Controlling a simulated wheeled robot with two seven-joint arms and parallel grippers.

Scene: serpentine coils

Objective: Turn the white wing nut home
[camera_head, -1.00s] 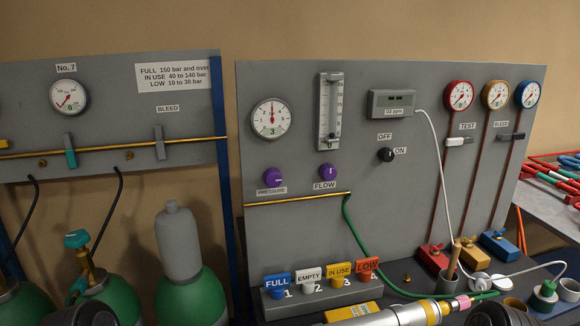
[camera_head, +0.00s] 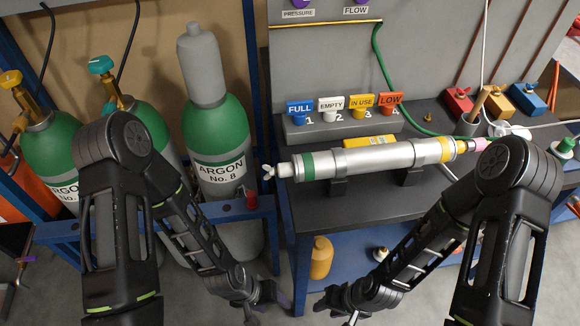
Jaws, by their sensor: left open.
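The white wing nut (camera_head: 268,172) sits at the left end of a silver cylinder (camera_head: 365,158) with a green band, which lies level in dark cradles on the bench. My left gripper (camera_head: 267,308) is open and empty, low in front of the bench, well below the wing nut in the picture. My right gripper (camera_head: 335,310) is to its right, also low, with its fingers apart and nothing between them. Neither gripper touches the cylinder or the nut. How far the nut is screwed on is too small to tell.
Green argon bottles (camera_head: 219,142) stand in a blue rack (camera_head: 180,219) on the left. A row of coloured tags (camera_head: 345,104) stands behind the cylinder. The dark bench (camera_head: 345,205) has an orange bottle (camera_head: 321,258) on its lower shelf. Floor shows between rack and bench.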

